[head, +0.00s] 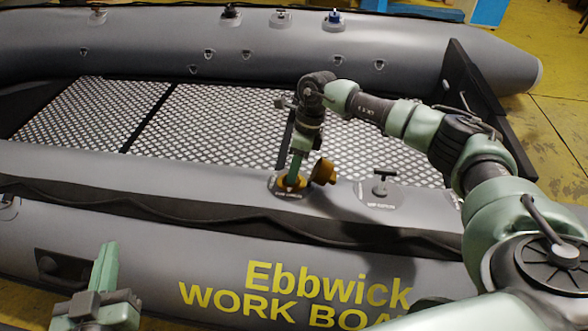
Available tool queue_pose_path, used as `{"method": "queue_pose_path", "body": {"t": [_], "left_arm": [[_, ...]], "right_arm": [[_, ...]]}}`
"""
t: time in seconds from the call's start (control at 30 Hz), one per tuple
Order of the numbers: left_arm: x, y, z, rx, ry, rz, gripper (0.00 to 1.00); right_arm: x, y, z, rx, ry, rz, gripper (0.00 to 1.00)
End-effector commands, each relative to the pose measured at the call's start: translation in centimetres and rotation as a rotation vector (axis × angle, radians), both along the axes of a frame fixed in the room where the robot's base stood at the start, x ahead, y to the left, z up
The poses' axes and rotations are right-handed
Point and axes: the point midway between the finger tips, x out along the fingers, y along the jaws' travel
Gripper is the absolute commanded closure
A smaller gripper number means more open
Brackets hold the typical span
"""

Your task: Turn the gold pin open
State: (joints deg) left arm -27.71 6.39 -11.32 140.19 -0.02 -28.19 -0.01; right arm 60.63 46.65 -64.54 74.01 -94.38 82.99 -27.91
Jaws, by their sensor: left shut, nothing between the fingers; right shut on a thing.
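A gold valve (284,183) sits on a dark round plate on the near tube of the grey boat, with a gold cap (323,172) tilted beside it on the right. My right gripper (293,180) reaches down over the valve from above, its green fingers shut on the gold pin at the valve's middle. The fingers mostly hide the pin, so I cannot tell which way it is turned. My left gripper (106,265) is shut and empty, pointing up at the lower left in front of the boat's side.
A second dark plate with a black T-shaped handle (381,182) stands right of the gold valve. More fittings, including a blue-capped one (334,20), line the far tube (250,55). A dark transom (472,85) closes the right end. The patterned floor (200,120) is clear.

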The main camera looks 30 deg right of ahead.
Motion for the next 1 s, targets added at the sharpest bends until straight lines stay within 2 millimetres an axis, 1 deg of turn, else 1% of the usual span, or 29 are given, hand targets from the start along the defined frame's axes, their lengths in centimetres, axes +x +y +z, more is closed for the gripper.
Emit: {"method": "queue_pose_path", "body": {"t": [0.2,0.6,0.63,0.67,0.7,1.0], "left_arm": [[0.09,-0.25,0.46,-0.007,-0.021,-0.005,1.0],[0.18,-0.26,0.56,-0.008,-0.025,-0.005,1.0],[0.18,-0.25,0.56,-0.008,-0.024,-0.004,1.0],[0.18,-0.25,0.55,-0.008,-0.024,-0.004,1.0],[0.18,-0.24,0.54,-0.007,-0.024,-0.004,1.0],[0.22,-0.12,0.53,-0.005,-0.022,-0.001,1.0]], "right_arm": [[-0.03,-0.1,-0.03,0.003,-0.003,0.033,1.0],[-0.03,-0.11,-0.01,0.003,-0.003,0.038,1.0],[-0.03,-0.11,-0.01,0.003,-0.003,0.038,0.6],[-0.03,-0.11,-0.01,0.003,-0.003,0.038,0.52],[-0.02,-0.1,-0.01,0.003,-0.003,0.037,0.46],[0.01,-0.08,0.09,0.004,-0.005,0.036,0.46]]}}
